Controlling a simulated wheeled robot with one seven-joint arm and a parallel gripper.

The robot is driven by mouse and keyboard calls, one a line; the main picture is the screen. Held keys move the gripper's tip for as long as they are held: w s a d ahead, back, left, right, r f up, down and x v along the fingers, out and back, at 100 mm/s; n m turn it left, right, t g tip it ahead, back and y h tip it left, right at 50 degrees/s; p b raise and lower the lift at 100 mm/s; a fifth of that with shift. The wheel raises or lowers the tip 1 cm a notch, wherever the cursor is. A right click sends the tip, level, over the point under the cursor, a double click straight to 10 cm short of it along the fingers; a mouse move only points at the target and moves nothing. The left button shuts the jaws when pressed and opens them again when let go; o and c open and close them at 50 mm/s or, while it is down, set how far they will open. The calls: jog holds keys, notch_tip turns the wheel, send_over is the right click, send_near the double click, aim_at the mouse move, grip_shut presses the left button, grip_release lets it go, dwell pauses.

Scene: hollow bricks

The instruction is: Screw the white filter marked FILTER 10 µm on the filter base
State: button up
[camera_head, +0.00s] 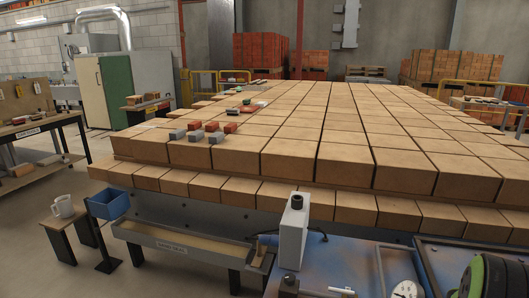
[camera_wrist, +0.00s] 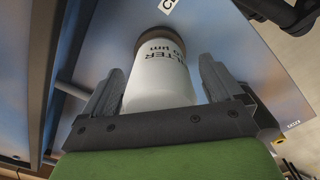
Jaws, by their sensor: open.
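The white filter (camera_wrist: 160,85), a cylinder with the partly visible black lettering "LTER" and "µm", stands between the two fingers of my gripper (camera_wrist: 160,88) in the wrist view. The fingers are open, one on each side, with a gap visible at least on the right. A brownish collar (camera_wrist: 160,42) meets the filter's far end; I cannot tell whether it is the filter base or how firmly the two are joined.
A blue panel (camera_wrist: 235,50) lies around the filter. Behind is a large stack of tan hollow bricks (camera_head: 320,125). A dark tube crosses the wrist view's top right.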

notch_tip(320, 180, up, 16)
jog(key=p, duration=0.6)
jog(key=s+a+r+m+t+p, duration=0.2)
jog(key=a+r+p, duration=0.3)
jog(key=a+r, duration=0.65)
jog(key=s+a+r+m+t+p, duration=0.3)
jog(key=s+a+r, duration=0.5)
jog(key=r, duration=0.3)
jog(key=shift+s+a+m+t+p, duration=0.3)
jog(key=shift+s+m+p, duration=0.25)
jog(key=shift+p, duration=0.35)
jog(key=shift+r, duration=0.15)
